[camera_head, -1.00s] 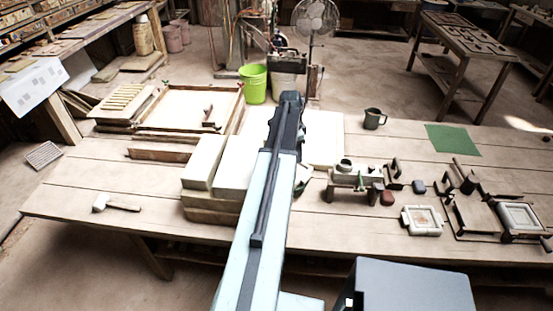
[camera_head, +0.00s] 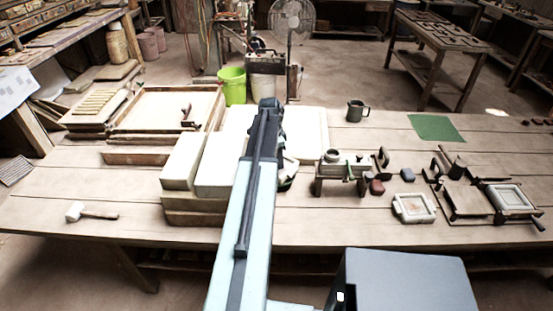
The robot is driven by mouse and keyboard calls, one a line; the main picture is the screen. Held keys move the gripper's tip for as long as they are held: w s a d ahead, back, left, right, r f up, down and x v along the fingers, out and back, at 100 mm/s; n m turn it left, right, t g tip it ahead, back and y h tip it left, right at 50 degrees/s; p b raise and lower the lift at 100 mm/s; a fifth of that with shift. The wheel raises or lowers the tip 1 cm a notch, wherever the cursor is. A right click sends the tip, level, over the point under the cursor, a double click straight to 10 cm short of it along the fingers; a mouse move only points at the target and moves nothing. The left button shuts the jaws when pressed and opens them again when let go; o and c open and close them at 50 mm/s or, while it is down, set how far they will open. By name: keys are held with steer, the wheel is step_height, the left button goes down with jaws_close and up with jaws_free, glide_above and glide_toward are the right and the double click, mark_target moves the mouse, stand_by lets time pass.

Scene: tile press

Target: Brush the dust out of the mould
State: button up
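A shallow tray with a pale square frame (camera_head: 414,207) lies on the bench right of centre. Further right, a dark metal press (camera_head: 470,197) holds another pale square frame (camera_head: 508,196). I cannot tell which is the mould, and any dust is too small to make out. A small stand (camera_head: 345,168) carries a pot and a slim green-handled thing (camera_head: 350,174), possibly the brush. My arm reaches up the middle of the view. My gripper (camera_head: 287,180) shows only partly behind it, above the bench left of the stand. Its fingers are hidden.
Stacked pale blocks (camera_head: 213,165) stand beside my arm on the left. A mallet (camera_head: 92,211) lies at the left front. A mug (camera_head: 356,110) and green mat (camera_head: 435,127) are at the back. Small dark blocks (camera_head: 377,187) lie by the stand. The right front edge is clear.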

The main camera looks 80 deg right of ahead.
steer(key=shift+f+b, duration=1)
steer(key=shift+f, duration=0.05)
stand_by(0.5)
steer(key=shift+s+d+r, duration=0.1)
steer(key=shift+s+d, duration=0.35)
steer(key=shift+d, duration=0.35)
steer(key=shift+s+d+r, duration=0.1)
steer(key=shift+s+d, duration=0.35)
steer(key=shift+d, duration=0.35)
steer(key=shift+f, duration=0.15)
steer(key=shift+a, duration=0.1)
